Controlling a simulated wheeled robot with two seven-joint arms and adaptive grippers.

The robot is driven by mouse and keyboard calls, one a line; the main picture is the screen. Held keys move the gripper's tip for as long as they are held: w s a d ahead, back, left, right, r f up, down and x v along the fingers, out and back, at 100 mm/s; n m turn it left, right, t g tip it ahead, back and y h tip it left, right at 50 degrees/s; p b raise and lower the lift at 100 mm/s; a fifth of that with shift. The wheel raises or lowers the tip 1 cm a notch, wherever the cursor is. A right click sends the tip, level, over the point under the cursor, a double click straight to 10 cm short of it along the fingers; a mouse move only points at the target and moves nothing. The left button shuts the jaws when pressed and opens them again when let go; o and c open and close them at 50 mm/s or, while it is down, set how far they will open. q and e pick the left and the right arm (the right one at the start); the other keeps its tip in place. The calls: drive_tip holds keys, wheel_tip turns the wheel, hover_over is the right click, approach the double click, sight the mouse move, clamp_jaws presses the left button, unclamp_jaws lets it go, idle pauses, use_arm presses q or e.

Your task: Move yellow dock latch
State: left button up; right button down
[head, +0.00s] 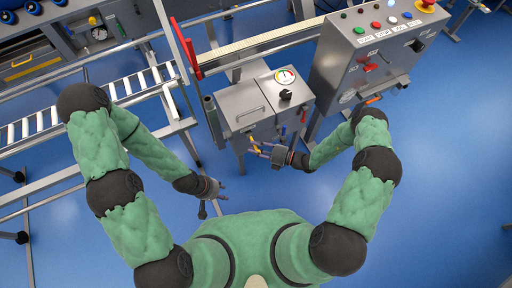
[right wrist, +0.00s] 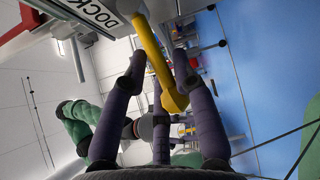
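The yellow dock latch (head: 253,139) is a short bar on the front of the grey dock box (head: 245,104). In the right wrist view the latch (right wrist: 158,62) hangs down from a panel lettered DOCK and reaches between my right gripper's fingers. My right gripper (head: 257,149) is at the latch; in its wrist view its fingers (right wrist: 158,60) are spread, with a gap between the left finger and the latch. Contact with the right finger is unclear. My left gripper (head: 217,199) hangs over the floor, left of and below the dock box, with fingers apart and empty.
A grey control console (head: 375,45) with several buttons and a red emergency stop stands right of the dock box. A roller conveyor (head: 80,104) runs along the left. A red-ended rail (head: 186,50) stands behind. Blue floor (head: 450,200) is clear on the right.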

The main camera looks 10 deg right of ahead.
drive_tip(key=shift+w+d, duration=0.15)
drive_tip(key=shift+w, duration=0.05)
